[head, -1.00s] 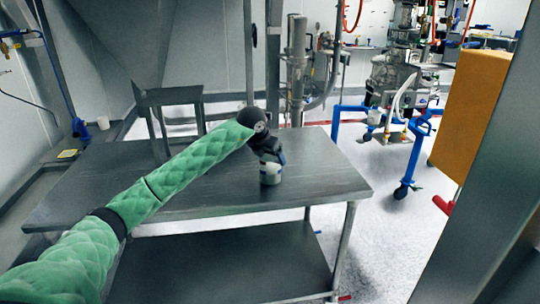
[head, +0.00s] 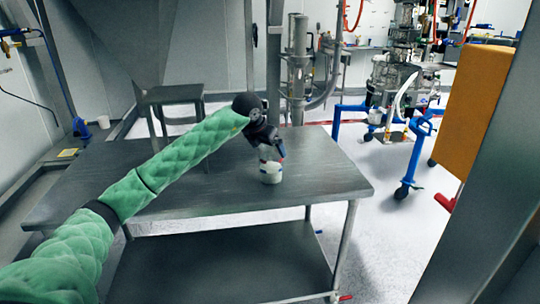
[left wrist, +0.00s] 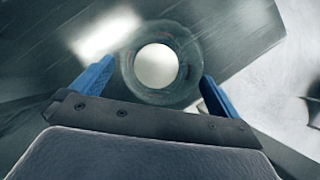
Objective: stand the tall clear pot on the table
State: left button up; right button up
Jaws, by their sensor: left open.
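The tall clear pot (head: 271,173) stands upright on the steel table (head: 320,180), towards its right end. Its body looks pale and whitish in the head view. In the left wrist view I look down at the round clear rim of the pot (left wrist: 128,80), with a pale disc inside. My left gripper (head: 271,152) is just above the pot in the head view. In the wrist view its two blue fingers (left wrist: 156,74) are spread, one on each side of the pot's rim, and the gripper holds nothing. My right gripper is not in view.
The tabletop around the pot is clear. A small raised steel stand (head: 172,96) is at the table's back left. A blue wheeled frame (head: 410,150) with machinery stands on the floor to the right. A steel post (head: 485,200) crosses the right foreground.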

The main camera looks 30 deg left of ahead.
pick_arm(q)
jog(key=b+v, duration=0.1)
jog(key=v, duration=0.6)
jog(key=shift+r, duration=0.25)
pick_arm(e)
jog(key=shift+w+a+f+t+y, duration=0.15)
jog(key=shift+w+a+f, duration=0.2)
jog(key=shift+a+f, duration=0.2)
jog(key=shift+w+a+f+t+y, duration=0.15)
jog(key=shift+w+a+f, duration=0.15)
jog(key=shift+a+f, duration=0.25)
pick_arm(q)
jog(key=shift+s, duration=0.1)
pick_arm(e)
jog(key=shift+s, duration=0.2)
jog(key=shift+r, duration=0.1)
